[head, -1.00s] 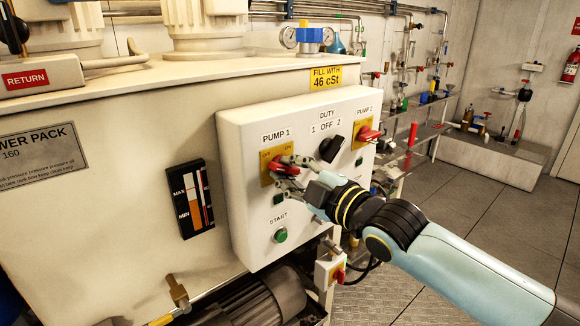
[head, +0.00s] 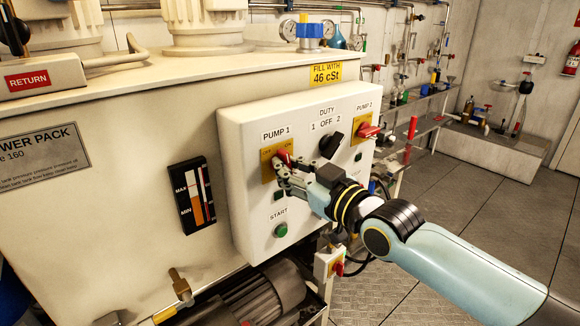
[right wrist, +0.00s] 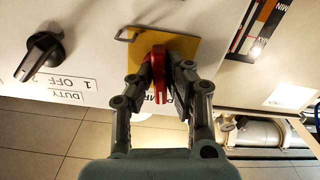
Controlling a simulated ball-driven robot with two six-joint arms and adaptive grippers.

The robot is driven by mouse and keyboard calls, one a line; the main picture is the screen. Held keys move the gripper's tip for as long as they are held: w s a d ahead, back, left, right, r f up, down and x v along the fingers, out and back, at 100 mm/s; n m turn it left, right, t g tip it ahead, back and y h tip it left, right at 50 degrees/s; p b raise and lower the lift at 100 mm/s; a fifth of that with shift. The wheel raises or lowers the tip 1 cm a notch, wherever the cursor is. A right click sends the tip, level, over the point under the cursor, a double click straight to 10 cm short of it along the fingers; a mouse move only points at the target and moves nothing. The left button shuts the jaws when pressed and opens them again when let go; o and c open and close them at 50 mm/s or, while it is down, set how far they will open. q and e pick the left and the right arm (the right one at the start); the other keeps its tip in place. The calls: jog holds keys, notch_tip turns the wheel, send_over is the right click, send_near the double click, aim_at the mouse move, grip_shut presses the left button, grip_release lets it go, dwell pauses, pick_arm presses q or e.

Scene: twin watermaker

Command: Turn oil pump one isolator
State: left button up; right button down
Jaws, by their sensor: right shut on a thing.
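The pump 1 isolator is a red handle (head: 284,157) on a yellow plate (head: 267,165), under the "PUMP 1" label on the white control box. My right gripper (head: 281,168) is at this handle, its arm coming in from the lower right. In the right wrist view the gripper (right wrist: 159,78) is shut on the red handle (right wrist: 158,65), one finger on each side. The yellow plate (right wrist: 185,48) shows behind it, with a metal loop at its edge. My left gripper is out of view.
The black duty switch (head: 331,144) and the red pump 2 isolator (head: 368,131) sit to the right on the same box. A green start button (head: 280,230) is below. A level gauge (head: 193,195) is on the left. Open floor (head: 440,215) lies to the right.

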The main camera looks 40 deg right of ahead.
jog(key=shift+m, duration=1.1)
jog(key=c, duration=1.3)
grip_release()
jog(key=shift+r, duration=0.1)
notch_tip(320, 180, up, 10)
jog(key=shift+f, duration=0.15)
